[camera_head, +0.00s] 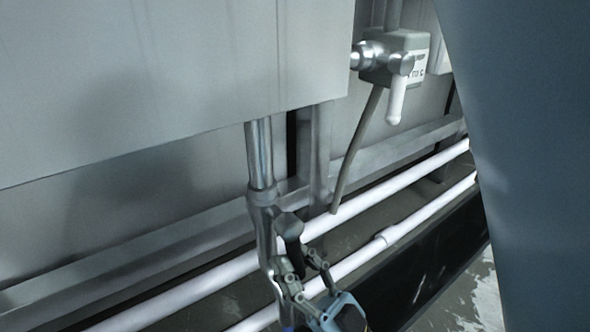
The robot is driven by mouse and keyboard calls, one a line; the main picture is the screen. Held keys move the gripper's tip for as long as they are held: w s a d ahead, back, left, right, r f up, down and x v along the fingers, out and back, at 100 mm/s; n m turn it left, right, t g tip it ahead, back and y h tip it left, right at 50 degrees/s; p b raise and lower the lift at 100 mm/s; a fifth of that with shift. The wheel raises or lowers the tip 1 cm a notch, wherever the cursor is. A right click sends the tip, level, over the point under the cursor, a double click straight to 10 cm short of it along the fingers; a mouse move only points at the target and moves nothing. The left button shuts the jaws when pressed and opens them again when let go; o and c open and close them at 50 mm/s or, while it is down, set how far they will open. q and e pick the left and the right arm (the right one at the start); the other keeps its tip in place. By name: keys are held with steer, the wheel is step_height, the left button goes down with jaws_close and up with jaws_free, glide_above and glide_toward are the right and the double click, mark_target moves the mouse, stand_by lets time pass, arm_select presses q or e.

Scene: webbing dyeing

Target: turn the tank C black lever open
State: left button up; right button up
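The black lever (291,231) hangs down from a metal valve on the vertical pipe (261,160) below the grey tank (150,75). My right gripper (297,260) comes up from the bottom, just below the lever. Its two fingers are spread, one on each side of the lever's lower end. I cannot tell whether either finger touches the lever. The lever's lower tip is partly hidden between the fingers. My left gripper is not in view.
A grey valve box (394,57) with a white handle (397,100) and a label ending in C is at the upper right. A thin grey hose (357,150) hangs from it. Two white pipes (404,180) run low behind the gripper, beside a metal rail (150,255).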

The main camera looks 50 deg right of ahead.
steer(key=o, duration=0.4)
steer(key=shift+o, duration=0.2)
step_height(320, 180, up, 10)
steer(key=shift+r, duration=0.1)
stand_by(0.4)
